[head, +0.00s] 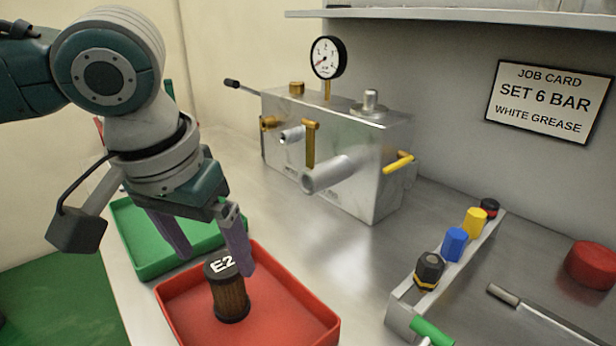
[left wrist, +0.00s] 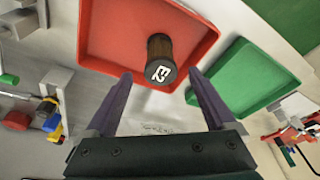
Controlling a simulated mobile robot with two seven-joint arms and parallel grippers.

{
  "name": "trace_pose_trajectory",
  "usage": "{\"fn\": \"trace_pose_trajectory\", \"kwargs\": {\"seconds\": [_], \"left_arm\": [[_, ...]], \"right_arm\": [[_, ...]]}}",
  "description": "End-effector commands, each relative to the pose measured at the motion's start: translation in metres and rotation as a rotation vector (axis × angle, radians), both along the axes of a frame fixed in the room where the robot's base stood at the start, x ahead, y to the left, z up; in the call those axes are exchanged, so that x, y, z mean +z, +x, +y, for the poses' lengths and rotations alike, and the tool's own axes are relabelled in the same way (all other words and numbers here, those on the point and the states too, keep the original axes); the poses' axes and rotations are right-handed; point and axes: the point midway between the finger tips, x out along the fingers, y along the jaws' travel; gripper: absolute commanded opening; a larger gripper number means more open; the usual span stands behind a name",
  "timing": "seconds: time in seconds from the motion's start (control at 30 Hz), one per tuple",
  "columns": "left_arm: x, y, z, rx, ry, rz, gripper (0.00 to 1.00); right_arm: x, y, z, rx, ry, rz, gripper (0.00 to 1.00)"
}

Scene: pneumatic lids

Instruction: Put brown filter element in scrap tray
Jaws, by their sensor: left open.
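The brown filter element (head: 230,298) has a black cap marked E2 and stands upright in the red tray (head: 290,322). In the left wrist view the filter element (left wrist: 160,52) stands in the red tray (left wrist: 105,28), beyond my fingertips. I cannot read a scrap label on the tray. My right gripper is not in view.
A green tray (head: 135,262) lies left of the red tray. A metal block with a gauge (head: 337,160) stands behind. A rack (head: 405,305) with several coloured caps, a red round lid (head: 592,265) and a rod tool (head: 540,312) are at right. Bench between is clear.

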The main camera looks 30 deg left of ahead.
Motion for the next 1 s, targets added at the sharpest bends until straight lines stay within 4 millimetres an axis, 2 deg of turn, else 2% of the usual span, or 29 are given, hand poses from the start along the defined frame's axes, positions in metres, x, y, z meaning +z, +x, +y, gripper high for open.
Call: {"fn": "trace_pose_trajectory", "kwargs": {"seconds": [0.03,0.2,0.3,0.43,0.57,0.7,0.8,0.9,1.0], "left_arm": [[0.016,-0.002,0.000,-0.001,0.001,-0.006,0.89],[0.051,-0.011,-0.002,-0.001,0.001,-0.005,0.89],[0.066,-0.015,-0.003,0.000,0.000,-0.004,0.89],[0.075,-0.019,-0.005,-0.004,-0.002,-0.002,0.89],[0.064,-0.025,-0.026,-0.090,-0.026,-0.007,0.89],[0.037,-0.044,-0.074,-0.277,-0.096,-0.055,0.89],[0.021,-0.063,-0.101,-0.366,-0.140,-0.110,0.89],[0.007,-0.084,-0.107,-0.385,-0.140,-0.144,0.89],[-0.006,-0.108,-0.096,-0.368,-0.097,-0.139,0.89]], "right_arm": [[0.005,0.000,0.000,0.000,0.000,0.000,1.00],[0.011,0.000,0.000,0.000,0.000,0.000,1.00],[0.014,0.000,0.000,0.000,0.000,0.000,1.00],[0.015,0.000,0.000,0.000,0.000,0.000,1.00],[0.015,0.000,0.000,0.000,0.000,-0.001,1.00],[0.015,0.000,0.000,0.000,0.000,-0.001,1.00],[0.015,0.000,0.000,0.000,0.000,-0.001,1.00],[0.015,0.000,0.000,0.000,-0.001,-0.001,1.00],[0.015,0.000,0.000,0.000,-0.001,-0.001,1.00]]}}
